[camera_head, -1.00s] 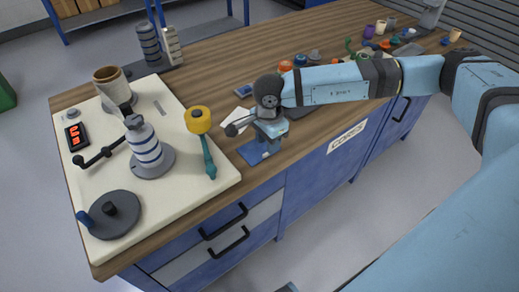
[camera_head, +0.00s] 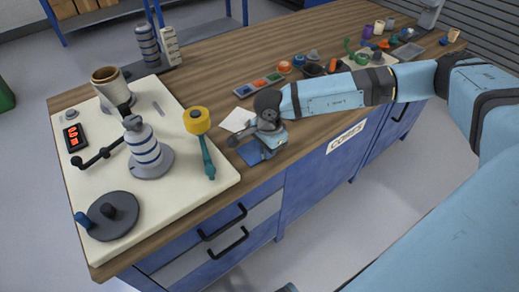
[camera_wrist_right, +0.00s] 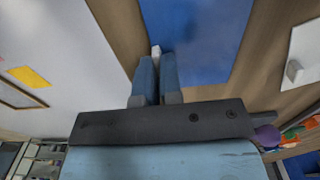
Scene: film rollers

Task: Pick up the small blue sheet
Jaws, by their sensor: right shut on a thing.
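The small blue sheet (camera_head: 249,153) is at the bench's front edge in the head view, partly hidden by my right gripper (camera_head: 262,146). In the right wrist view the blue sheet (camera_wrist_right: 205,35) fills the top middle. There my right gripper (camera_wrist_right: 156,58) has its fingers close together on a small white tab (camera_wrist_right: 155,49) at the sheet's side edge. I cannot tell whether the sheet is clear of the wood. My left gripper is not in view.
A white sheet (camera_head: 237,119) lies just behind the gripper.

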